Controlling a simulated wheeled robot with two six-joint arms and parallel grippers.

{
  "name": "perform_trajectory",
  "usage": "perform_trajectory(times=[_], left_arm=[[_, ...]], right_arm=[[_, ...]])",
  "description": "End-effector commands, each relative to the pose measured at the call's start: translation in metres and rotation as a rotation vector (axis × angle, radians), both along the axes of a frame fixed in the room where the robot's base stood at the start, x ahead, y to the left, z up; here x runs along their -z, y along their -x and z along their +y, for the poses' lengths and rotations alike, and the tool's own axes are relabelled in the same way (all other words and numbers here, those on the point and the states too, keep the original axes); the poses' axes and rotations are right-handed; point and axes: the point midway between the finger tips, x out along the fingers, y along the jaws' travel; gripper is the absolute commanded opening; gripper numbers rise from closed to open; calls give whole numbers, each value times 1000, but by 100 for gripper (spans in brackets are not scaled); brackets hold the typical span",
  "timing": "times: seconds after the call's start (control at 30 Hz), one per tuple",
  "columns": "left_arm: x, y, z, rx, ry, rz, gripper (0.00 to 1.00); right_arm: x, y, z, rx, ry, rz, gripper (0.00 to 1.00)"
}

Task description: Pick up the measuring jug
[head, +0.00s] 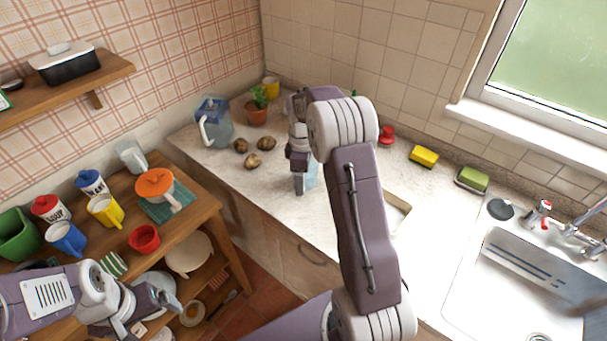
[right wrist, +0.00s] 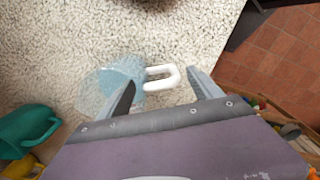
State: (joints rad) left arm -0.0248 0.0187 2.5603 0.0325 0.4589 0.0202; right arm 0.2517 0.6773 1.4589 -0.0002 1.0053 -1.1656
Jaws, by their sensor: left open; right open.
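The measuring jug (right wrist: 108,88) is clear pale blue with a white handle (right wrist: 168,86). It stands on the speckled counter in the right wrist view. In the head view only a pale blue part of the jug (head: 311,176) shows beside my right gripper (head: 299,186); my right arm hides much around it. My right gripper, also in the right wrist view (right wrist: 164,92), is open, with its fingers to either side of the handle and the left finger overlapping the jug's body in view. I cannot tell whether they touch. My left gripper (head: 166,300) is open and empty by the wooden shelf unit.
A blue-lidded pitcher (head: 213,124), a potted plant (head: 256,114) and several potatoes (head: 253,161) stand left on the counter. A teal mug (right wrist: 22,132) is near my right gripper. The sink (head: 520,285) is at right.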

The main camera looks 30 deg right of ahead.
Motion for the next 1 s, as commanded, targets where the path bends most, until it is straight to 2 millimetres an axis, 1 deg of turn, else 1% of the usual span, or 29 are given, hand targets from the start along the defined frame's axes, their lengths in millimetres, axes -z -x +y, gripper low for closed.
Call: perform_trajectory(times=[0.07, 0.23, 0.33, 0.43, 0.6, 0.67, 0.7, 0.77, 0.8, 0.87, 0.9, 1.0], left_arm=[[-1, 0, 0, 0, 0, 0, 92], [-7, 0, 0, 0, 0, 0, 92], [-7, 0, 0, 0, 0, 0, 92], [-7, 0, 0, 0, 0, 0, 92], [-7, 0, 0, 0, 0, 0, 92], [-7, 0, 0, 0, 0, 0, 92], [-7, 0, 0, 0, 0, 0, 92], [-7, 0, 0, 0, 0, 0, 92], [-7, 0, 0, 0, 0, 0, 92], [-7, 0, 0, 0, 0, 0, 92], [-7, 0, 0, 0, 0, 0, 92], [-7, 0, 0, 0, 0, 0, 92]], right_arm=[[3, 0, 0, 0, -1, 1, 74], [31, 2, 4, 0, -1, 4, 74], [46, 2, 4, 1, -1, 3, 74], [52, 2, 4, 1, -1, 1, 74], [52, 2, 4, 1, 0, 0, 74], [52, 2, 4, 1, 0, 0, 58], [52, 2, 4, 1, 0, 0, 47], [52, 2, 4, 1, 0, 0, 30], [52, 2, 4, 1, 0, 0, 19], [52, 2, 4, 1, 0, 0, 2], [52, 2, 4, 1, 0, 0, 0], [51, 1, 3, 1, 0, -2, 0]])
